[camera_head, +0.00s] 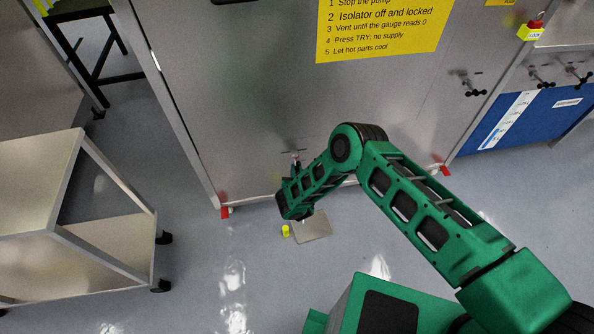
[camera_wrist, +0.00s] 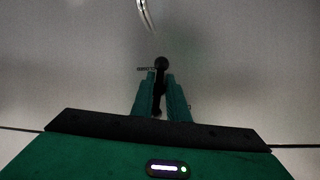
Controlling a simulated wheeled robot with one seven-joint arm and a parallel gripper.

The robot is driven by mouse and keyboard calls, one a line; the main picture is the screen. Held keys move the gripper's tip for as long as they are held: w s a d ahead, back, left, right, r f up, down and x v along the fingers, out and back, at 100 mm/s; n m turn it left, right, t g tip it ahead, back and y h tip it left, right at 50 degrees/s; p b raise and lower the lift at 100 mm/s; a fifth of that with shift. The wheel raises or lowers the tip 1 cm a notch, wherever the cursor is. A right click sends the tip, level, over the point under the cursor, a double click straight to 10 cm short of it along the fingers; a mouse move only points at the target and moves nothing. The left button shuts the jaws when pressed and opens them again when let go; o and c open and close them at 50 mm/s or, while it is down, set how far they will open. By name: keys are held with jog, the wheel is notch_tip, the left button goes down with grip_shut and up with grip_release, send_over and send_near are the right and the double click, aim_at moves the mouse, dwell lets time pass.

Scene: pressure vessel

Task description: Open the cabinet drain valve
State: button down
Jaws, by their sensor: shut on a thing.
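The drain valve handle (camera_wrist: 161,64) is a dark lever with a round knob. It stands out from the front of the steel cabinet (camera_head: 250,110), low down near the bottom edge. My gripper (camera_wrist: 160,88) is shut on the handle, its two green fingers on either side of the dark stem just below the knob. In the head view my arm reaches down to the cabinet's lower front, and the wrist hides most of the valve. A small metal part (camera_head: 296,160) shows just above the wrist there.
A grey plate (camera_head: 312,228) and a small yellow object (camera_head: 286,231) are on the floor below the valve. A metal cart (camera_head: 70,225) stands at the left. Red feet (camera_head: 226,212) sit under the cabinet. A yellow instruction sign (camera_head: 380,28) is above. Floor between cart and cabinet is clear.

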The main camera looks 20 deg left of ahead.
jog(key=shift+w+d+n+t+h, duration=0.3)
jog(key=shift+d+n+h, duration=0.1)
jog(key=shift+n, duration=0.1)
jog(key=shift+w, duration=0.15)
jog(key=c, duration=1.8)
grip_release()
jog(key=shift+a+r, duration=0.1)
jog(key=shift+a, duration=0.1)
jog(key=shift+s, duration=0.2)
jog(key=shift+s, duration=0.1)
